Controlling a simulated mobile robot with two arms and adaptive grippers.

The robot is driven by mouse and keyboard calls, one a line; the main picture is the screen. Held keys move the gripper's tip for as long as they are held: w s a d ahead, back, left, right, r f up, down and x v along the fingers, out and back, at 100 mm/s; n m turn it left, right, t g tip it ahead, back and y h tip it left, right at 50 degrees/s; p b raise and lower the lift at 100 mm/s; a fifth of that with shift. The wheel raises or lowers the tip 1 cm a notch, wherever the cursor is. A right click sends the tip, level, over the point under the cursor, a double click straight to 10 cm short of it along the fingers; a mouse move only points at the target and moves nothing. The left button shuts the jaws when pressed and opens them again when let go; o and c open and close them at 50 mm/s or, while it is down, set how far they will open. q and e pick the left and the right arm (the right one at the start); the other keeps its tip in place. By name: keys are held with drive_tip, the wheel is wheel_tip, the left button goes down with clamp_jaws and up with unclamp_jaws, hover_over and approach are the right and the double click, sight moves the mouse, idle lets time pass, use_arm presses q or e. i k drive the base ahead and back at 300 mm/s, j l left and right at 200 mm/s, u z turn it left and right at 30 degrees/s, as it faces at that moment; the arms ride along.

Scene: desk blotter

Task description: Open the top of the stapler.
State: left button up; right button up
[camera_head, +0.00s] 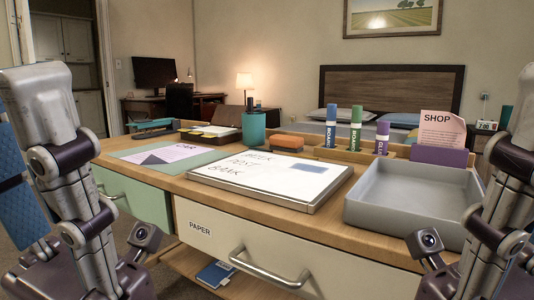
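The stapler (153,126) appears to be the long, low teal and dark object at the back left of the desk. It is small in this view, and its top looks lowered over its base. Both my arms hang at the left and right edges of the picture, in front of the desk and well apart from the stapler. Neither gripper's fingers can be made out.
The wooden desk (160,165) holds a dark tray with sticky notes (207,131), a teal pen cup (253,128), a blotter with paper (165,152), a whiteboard (270,177), an orange-brown eraser (286,143), upright markers (356,130) and a grey tray (365,212). Drawers (270,265) face me.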

sight(141, 125)
drive_tip(key=u, duration=0.9)
